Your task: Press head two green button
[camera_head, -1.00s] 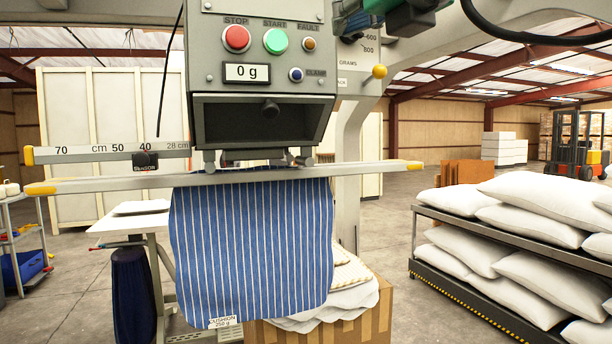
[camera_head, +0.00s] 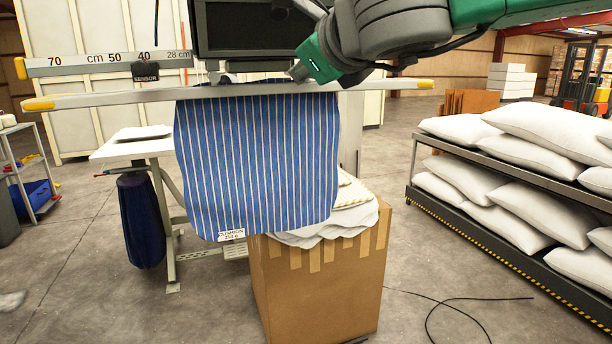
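The filling head (camera_head: 250,28) shows only its lower dark part at the top of the view; its green button is out of the picture now. A blue striped cushion cover (camera_head: 255,160) hangs below the head from the pale bar (camera_head: 120,97). My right arm comes in from the upper right, in front of the head's right side. My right gripper (camera_head: 300,72) is only partly seen at the arm's grey and green end, and its fingers cannot be made out. My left gripper is not in view.
A cardboard box (camera_head: 320,290) with white cloth pieces stands below the cover. A rack (camera_head: 480,229) stacked with white pillows stands on the right. A white table (camera_head: 130,150) is behind on the left. A black cable lies on the floor at front right.

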